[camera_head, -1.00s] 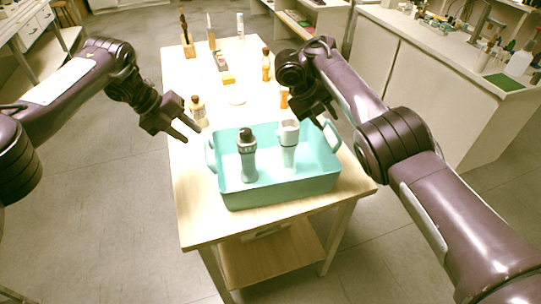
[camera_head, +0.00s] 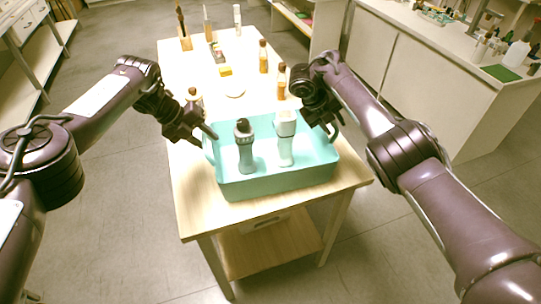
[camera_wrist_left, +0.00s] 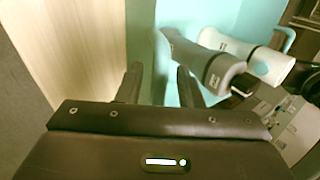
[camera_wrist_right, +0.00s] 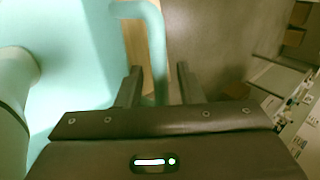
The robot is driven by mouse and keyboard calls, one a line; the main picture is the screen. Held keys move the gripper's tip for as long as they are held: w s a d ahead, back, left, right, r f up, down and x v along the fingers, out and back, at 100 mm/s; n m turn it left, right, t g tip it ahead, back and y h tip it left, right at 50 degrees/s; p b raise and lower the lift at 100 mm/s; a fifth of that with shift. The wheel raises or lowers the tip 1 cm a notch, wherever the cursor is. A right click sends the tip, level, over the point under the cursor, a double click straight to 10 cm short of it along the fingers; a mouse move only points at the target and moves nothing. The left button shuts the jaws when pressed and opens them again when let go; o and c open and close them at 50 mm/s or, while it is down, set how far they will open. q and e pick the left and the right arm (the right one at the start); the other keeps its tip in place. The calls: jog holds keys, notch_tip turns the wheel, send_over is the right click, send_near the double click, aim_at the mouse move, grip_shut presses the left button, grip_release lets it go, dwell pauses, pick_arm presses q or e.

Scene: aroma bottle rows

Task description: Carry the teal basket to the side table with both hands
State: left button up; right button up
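The teal basket (camera_head: 275,184) stands on the near end of the wooden table. Two bottles stand upright in it: a grey-teal one with a dark cap (camera_head: 245,150) and one with a white cap (camera_head: 286,140). My left gripper (camera_head: 209,137) is open at the basket's left handle; in the left wrist view its fingers (camera_wrist_left: 160,85) sit either side of the basket's edge. My right gripper (camera_head: 331,130) is at the right handle; in the right wrist view the teal handle (camera_wrist_right: 155,45) passes between its open fingers (camera_wrist_right: 156,85). I cannot tell whether the fingers touch the handles.
A long white counter (camera_head: 430,70) with bottles and a green mat (camera_head: 501,73) runs along the right. Open floor lies left of the table.

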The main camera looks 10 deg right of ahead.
pick_arm(q)
grip_shut()
pick_arm(e)
grip_shut()
pick_arm(q)
jog(key=shift+r, duration=0.1)
pick_arm(e)
jog(key=shift+r, duration=0.1)
